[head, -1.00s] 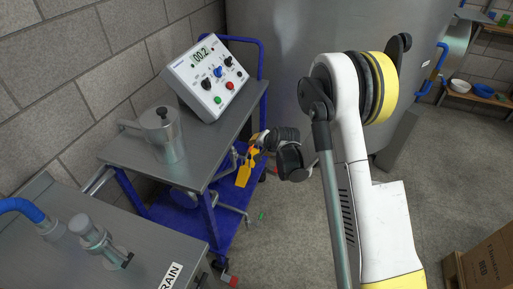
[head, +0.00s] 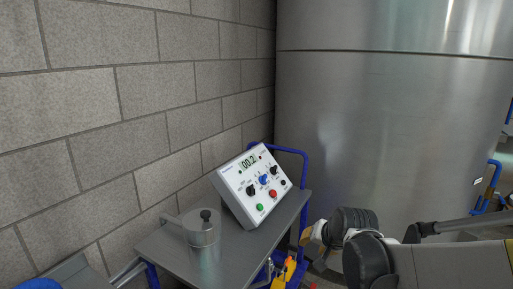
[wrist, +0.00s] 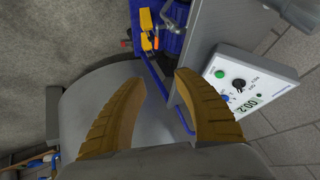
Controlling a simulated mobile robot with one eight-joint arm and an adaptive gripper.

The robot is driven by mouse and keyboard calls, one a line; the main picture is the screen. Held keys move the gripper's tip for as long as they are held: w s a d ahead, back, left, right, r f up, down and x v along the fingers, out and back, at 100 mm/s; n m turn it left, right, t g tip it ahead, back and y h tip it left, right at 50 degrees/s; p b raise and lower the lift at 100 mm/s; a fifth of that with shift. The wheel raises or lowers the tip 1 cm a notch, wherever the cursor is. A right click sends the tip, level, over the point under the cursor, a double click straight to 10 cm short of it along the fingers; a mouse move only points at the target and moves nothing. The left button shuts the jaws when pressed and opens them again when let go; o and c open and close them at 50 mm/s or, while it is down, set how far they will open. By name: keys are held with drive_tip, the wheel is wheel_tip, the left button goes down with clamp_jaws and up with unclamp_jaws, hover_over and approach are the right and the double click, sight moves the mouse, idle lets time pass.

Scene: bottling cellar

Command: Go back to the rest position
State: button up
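My gripper (wrist: 158,78) shows in the wrist view with its two ribbed yellow-brown fingers spread apart and nothing between them. Beyond the fingers are the steel tank and the blue rail of the trolley. In the head view my arm comes in from the lower right, and its end is near the trolley's right side; the fingers are not clear there. The white control box (head: 252,186), its display reading 00.2, stands on the trolley top (head: 236,245). It also shows in the wrist view (wrist: 247,85), right of the fingers and apart from them.
A lidded steel pot (head: 202,236) stands on the trolley left of the box. A large steel tank (head: 390,120) rises behind my arm. A block wall (head: 120,120) closes the left. Yellow tags (head: 290,270) hang by the trolley's right side, close to my arm.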

drive_tip(key=s+d+r+n, duration=0.1)
drive_tip(key=s+r+n, duration=0.1)
drive_tip(key=s, duration=1)
drive_tip(key=s+d+r+n+h, duration=0.1)
drive_tip(key=s+r+n, duration=0.1)
drive_tip(key=s, duration=1.1)
drive_tip(key=shift+d+r+g, duration=0.25)
drive_tip(key=shift+r+g, duration=0.05)
drive_tip(key=shift+g, duration=0.1)
